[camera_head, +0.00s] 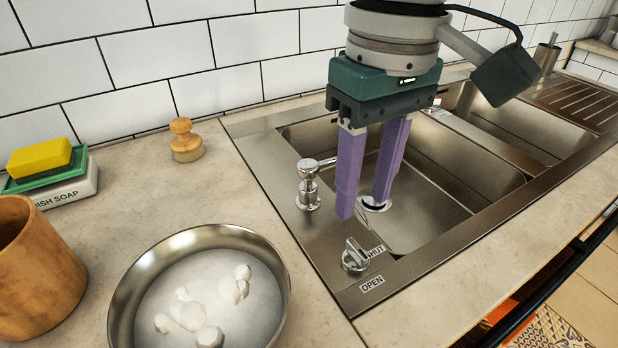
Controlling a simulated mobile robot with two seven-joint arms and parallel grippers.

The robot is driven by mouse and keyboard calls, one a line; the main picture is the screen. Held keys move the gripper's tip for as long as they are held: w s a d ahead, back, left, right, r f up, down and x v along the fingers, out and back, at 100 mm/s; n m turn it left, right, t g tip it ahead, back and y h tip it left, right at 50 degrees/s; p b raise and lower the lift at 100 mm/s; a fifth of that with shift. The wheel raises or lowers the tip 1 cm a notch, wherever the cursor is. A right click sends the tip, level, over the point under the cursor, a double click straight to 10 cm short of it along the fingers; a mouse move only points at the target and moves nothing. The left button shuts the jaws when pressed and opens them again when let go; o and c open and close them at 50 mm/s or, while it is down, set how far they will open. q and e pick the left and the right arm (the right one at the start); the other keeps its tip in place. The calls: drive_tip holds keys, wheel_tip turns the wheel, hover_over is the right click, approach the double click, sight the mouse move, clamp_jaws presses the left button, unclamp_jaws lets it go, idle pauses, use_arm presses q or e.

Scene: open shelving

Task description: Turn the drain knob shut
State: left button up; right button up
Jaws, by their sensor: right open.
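The drain knob (355,256) is a small metal knob with a raised grip bar. It stands on the front left rim of the steel sink (245,128). A SHUT label (376,250) lies to its right and an OPEN label (372,284) below it. I cannot tell for sure which label the bar points at. My right gripper (364,208) has two purple fingers spread apart with nothing between them. It hangs pointing down above the sink's left part, behind the knob and apart from it. The round drain (374,204) is partly hidden by a finger. My left gripper is not in view.
A metal tap fitting (308,186) stands on the sink rim, left of my gripper. A steel bowl (125,290) with several white lumps, a wooden cup (35,275), a wooden brush (186,142) and a yellow sponge (39,158) stand on the left counter. The front counter is clear.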

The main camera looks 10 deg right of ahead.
sight(358, 248)
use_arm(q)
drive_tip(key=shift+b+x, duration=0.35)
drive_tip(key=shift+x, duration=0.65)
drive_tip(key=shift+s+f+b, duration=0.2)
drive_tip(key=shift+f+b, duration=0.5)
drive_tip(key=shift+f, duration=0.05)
use_arm(e)
drive_tip(key=shift+m, duration=0.3)
drive_tip(key=f, duration=0.3)
drive_tip(key=w+f, duration=0.1)
drive_tip(key=f, duration=0.3)
drive_tip(key=d+f, duration=0.1)
drive_tip(key=f, duration=0.2)
drive_tip(key=shift+w+f, duration=0.2)
drive_tip(key=shift+f, duration=0.1)
drive_tip(key=shift+c, duration=0.3)
clamp_jaws()
